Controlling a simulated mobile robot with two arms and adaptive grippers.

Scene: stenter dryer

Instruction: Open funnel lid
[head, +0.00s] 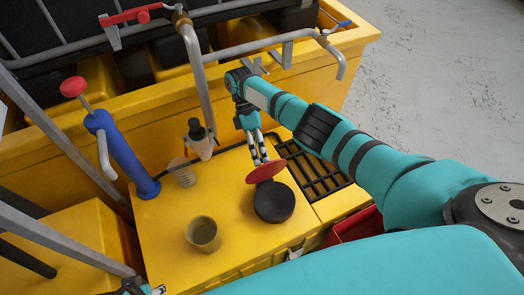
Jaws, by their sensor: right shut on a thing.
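The funnel (273,203) is a round black body on top of the yellow cabinet. Its red lid (266,173) shows as a tilted disc at the funnel's far side, raised at an angle; the hinge is too small to make out. My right gripper (260,160) reaches down from behind, its fingers shut on the lid's far edge. The exact contact is partly hidden by the lid. A small part of my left gripper (146,290) shows at the bottom edge, far left of the funnel; its fingers cannot be made out clearly.
On the yellow cabinet (165,240) stand an open beaker (203,234), a clear cup (182,172), a grey bottle with a black top (200,140) and a blue hand pump (125,155). A black grate (312,172) lies right. Grey pipes (197,75) rise behind.

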